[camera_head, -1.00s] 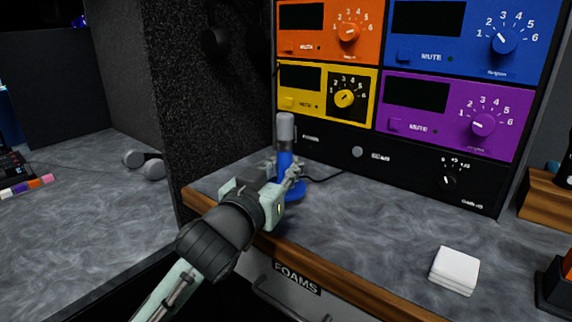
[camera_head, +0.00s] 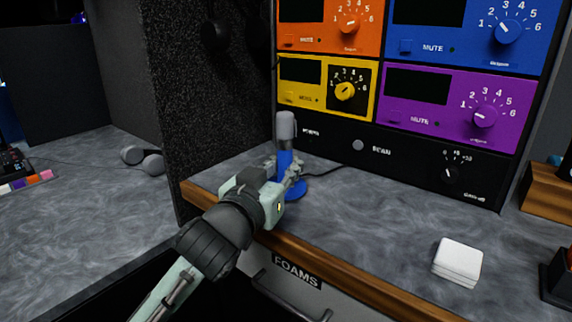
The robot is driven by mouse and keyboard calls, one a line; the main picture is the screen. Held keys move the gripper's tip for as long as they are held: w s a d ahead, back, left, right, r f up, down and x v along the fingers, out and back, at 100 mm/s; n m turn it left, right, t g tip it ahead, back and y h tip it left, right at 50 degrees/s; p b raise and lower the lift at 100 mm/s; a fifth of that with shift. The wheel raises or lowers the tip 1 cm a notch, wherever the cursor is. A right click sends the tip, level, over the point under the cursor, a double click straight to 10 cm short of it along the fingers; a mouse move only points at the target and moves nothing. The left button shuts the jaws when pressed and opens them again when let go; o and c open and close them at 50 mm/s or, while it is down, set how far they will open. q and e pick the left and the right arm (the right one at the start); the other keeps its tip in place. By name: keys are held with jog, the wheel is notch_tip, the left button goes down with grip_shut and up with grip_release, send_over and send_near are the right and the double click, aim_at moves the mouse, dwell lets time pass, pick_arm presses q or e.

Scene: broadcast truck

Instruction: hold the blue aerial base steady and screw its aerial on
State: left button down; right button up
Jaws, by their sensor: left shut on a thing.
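The blue aerial base (camera_head: 285,164) stands upright on the grey counter, with a round blue foot and a cable running off to the right behind it. A grey cylindrical piece (camera_head: 286,126) sits upright on top of the blue post; I cannot tell whether it is the aerial or a part of the base. My left gripper (camera_head: 285,172) is shut around the blue post from the front left, and its fingers partly hide the post. No separate aerial is clearly seen. My right gripper is not in view.
A rack of orange, blue, yellow and purple units (camera_head: 455,105) stands close behind the base. A dark speckled panel (camera_head: 205,90) is at its left. A stack of white pads (camera_head: 458,262) lies at the right. The counter's wooden front edge (camera_head: 330,277) runs below, above a FOAMS drawer.

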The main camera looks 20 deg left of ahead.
pick_arm(q)
jog(key=shift+f+b, duration=0.3)
jog(key=shift+f, duration=0.2)
jog(key=c, duration=1.3)
grip_release()
jog(key=shift+o, duration=0.2)
